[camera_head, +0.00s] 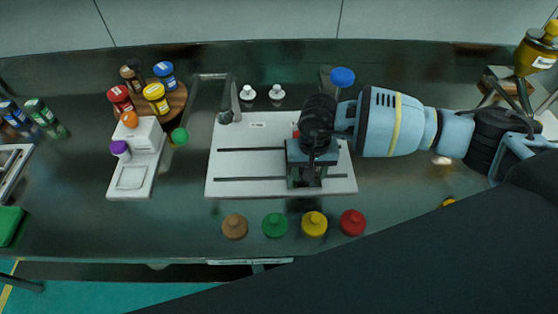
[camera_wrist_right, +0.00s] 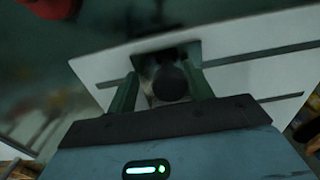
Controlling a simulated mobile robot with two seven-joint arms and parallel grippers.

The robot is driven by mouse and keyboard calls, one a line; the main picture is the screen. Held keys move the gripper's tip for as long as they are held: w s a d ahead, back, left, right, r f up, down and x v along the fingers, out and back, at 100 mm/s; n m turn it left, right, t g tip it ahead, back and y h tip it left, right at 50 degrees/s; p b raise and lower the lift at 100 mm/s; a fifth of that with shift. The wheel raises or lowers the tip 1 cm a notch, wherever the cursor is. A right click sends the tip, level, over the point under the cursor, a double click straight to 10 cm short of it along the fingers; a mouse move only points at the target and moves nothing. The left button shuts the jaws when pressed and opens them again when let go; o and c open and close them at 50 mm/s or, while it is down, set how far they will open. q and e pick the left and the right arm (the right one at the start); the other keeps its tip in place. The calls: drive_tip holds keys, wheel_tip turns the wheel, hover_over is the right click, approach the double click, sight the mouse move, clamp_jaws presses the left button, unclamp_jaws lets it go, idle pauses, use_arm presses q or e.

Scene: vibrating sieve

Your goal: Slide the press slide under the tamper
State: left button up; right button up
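A pale grey slotted plate (camera_head: 235,165) lies flat at the middle of the counter; it also shows in the right wrist view (camera_wrist_right: 240,50). My right gripper (camera_head: 306,178) is over the right part of this plate, pointing down. In the right wrist view, its two dark green fingers (camera_wrist_right: 163,92) stand apart on either side of a dark round knob (camera_wrist_right: 170,83). A gap shows on the knob's left; contact on its right is unclear. I cannot tell whether this knob belongs to the press slide. The tamper is not clearly identifiable, and my right arm hides part of that area.
A blue knob (camera_head: 342,77) rises behind the plate beside my arm. Brown (camera_head: 234,227), green (camera_head: 274,225), yellow (camera_head: 314,224) and red (camera_head: 352,222) round pieces line the front. A round wooden stand (camera_head: 177,99) with bottles is left. A grey faucet-like part (camera_head: 227,115) stands at the plate's back left.

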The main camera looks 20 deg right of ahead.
drive_tip(key=shift+s+d, duration=0.15)
drive_tip(key=shift+d, duration=0.45)
drive_tip(key=shift+s+d, duration=0.15)
drive_tip(key=shift+d, duration=0.4)
drive_tip(key=shift+s+d, duration=0.2)
drive_tip(key=shift+d, duration=0.5)
drive_tip(key=shift+s+d, duration=0.25)
drive_tip(key=shift+d, duration=0.5)
drive_tip(key=shift+s+d, duration=0.2)
drive_tip(key=shift+d, duration=0.5)
use_arm(q)
drive_tip(key=shift+w+r, duration=0.35)
drive_tip(key=shift+r, duration=0.1)
use_arm(e)
drive_tip(key=shift+o, duration=0.3)
drive_tip(key=shift+a, duration=0.1)
use_arm(q)
drive_tip(key=shift+s+f, duration=0.1)
drive_tip(key=shift+s, duration=0.2)
use_arm(e)
drive_tip(key=o, duration=1)
use_arm(q)
drive_tip(key=shift+w+p, duration=0.1)
drive_tip(key=shift+p, duration=0.2)
use_arm(e)
drive_tip(key=shift+r, duration=0.15)
